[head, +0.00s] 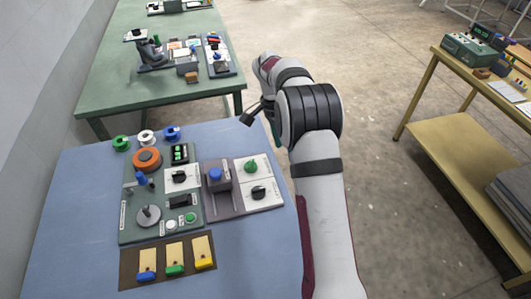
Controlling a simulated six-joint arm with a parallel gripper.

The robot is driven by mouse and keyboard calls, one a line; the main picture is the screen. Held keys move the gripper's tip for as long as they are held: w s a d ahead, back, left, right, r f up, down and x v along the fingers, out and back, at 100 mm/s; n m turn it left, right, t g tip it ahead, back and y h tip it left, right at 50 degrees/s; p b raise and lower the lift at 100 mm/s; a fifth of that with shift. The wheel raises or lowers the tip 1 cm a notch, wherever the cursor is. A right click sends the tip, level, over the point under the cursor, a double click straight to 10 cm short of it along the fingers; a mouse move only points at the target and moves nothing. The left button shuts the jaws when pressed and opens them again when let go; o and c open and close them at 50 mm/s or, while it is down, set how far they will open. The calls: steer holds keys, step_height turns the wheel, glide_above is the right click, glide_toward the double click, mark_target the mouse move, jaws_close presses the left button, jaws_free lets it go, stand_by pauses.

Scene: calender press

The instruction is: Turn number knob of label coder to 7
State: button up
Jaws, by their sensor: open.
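No label is legible, so I cannot tell which device is the label coder or read any knob's number. On the blue table, a black knob (180,177) sits on a white plate beside a small green-lit display (180,153). A second black knob (258,192) and a green knob (251,166) sit on white plates to the right. My gripper (249,117) is a small dark shape above the far right of the blue table, apart from the knobs. It is open and looks empty; its fingers are partly hidden by my arm.
The blue table (75,220) also holds an orange disc (147,160), a blue-topped lever (141,178), a grey crank (148,215), a blue knob (215,174) and several coloured spools. A green table (115,75) with devices stands behind. A yellow table (447,70) holds a green device (468,47).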

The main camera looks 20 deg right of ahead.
mark_target(251, 163)
step_height(251, 163, up, 4)
steer(key=w+a+n+t+y, duration=0.1)
steer(key=n+t+y, duration=0.15)
steer(key=n, duration=1.15)
steer(key=w+a+n+t+y, duration=0.2)
steer(key=n+y, duration=0.1)
steer(key=n, duration=1)
steer(key=shift+g, duration=0.35)
steer(key=x, duration=1.5)
steer(key=shift+f, duration=0.35)
jaws_close()
